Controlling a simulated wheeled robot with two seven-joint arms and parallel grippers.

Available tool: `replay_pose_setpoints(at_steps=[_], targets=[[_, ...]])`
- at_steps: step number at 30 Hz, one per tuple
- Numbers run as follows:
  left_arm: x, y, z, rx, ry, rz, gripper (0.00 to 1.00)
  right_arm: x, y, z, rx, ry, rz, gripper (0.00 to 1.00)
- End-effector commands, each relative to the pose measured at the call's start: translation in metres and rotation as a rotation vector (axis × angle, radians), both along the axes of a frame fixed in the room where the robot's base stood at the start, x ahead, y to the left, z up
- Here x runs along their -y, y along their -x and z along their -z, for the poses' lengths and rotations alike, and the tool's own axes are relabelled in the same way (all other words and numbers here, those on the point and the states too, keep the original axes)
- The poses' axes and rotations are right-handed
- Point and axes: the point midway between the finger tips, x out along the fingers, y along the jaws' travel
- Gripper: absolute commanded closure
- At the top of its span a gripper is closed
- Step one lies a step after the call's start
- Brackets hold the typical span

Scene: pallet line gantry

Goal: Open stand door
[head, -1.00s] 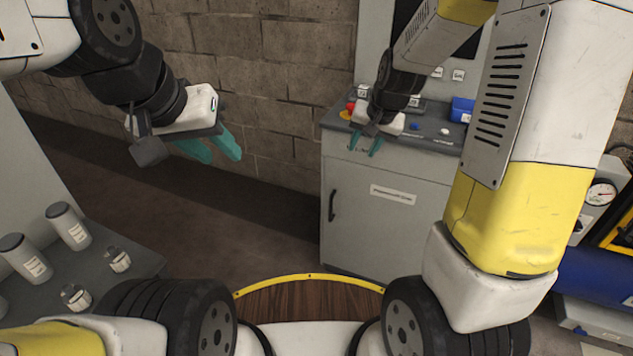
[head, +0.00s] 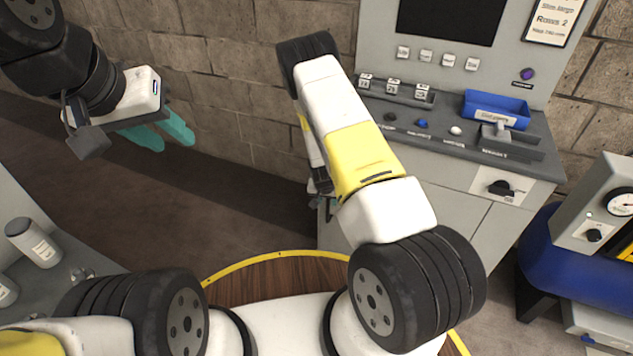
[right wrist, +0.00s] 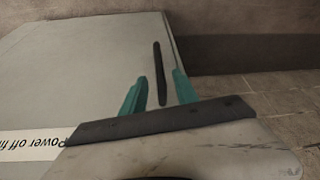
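The stand door is the grey front (head: 335,237) of the control stand, largely hidden behind my right arm in the head view. In the right wrist view the flat grey door (right wrist: 85,70) fills the left side, with a dark bar handle (right wrist: 157,58) near its edge. My right gripper (right wrist: 160,76) is open, its teal fingers on either side of the handle in the picture. I cannot tell whether they touch it. In the head view that gripper is mostly hidden by its arm. My left gripper (head: 176,143) is open and empty, away from the stand.
The stand's top (head: 400,125) carries buttons, a blue tray (head: 497,108) and a lever; a rotary knob (head: 501,188) is on its front. A blue tank (head: 560,260) stands at right. A grey side table with canisters (head: 35,242) is at left. Floor left of the stand is clear.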

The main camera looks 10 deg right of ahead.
Motion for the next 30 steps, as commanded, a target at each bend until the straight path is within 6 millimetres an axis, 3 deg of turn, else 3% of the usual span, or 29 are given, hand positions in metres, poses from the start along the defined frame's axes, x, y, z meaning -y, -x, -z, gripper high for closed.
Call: replay_pose_setpoints(at_steps=[12,23,29,30], targets=[[0.0,0.0,0.0,0.0,0.0,0.0,0.64,0.009,-0.021,0.057,-0.003,-0.001,-0.001,0.64],[0.0,0.0,0.0,0.0,0.0,0.0,0.64,0.01,-0.024,0.063,-0.002,-0.001,0.0,0.64],[0.0,0.0,0.0,0.0,0.0,0.0,0.64,0.01,-0.023,0.063,-0.002,-0.001,0.0,0.99],[0.0,0.0,0.0,0.0,0.0,0.0,0.64,0.01,-0.023,0.063,-0.002,-0.001,0.0,1.0]])
